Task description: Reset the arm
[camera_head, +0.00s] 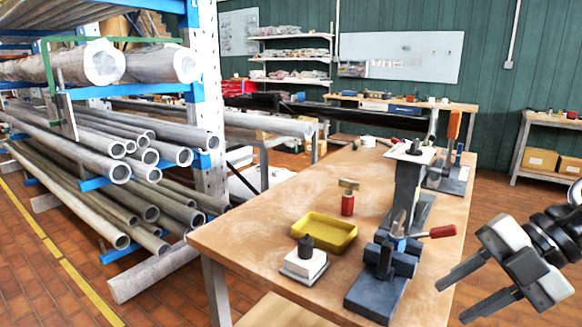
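My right gripper (476,289) is at the lower right of the head view, in the air beside the right edge of the wooden workbench (257,223). Its two fingers are spread apart with nothing between them. My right arm comes in from the right edge. My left gripper and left arm do not show. On the bench stands a dark vise-like fixture (384,262) with a red-handled lever. An upright dark column with a pale plate on top (411,153) rises behind it.
A yellow tray (324,244), a white block with a black knob (304,262) and a red-handled mallet (348,197) are on the bench. A rack with several metal pipes (110,170) fills the left. Open brick floor lies right of the bench.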

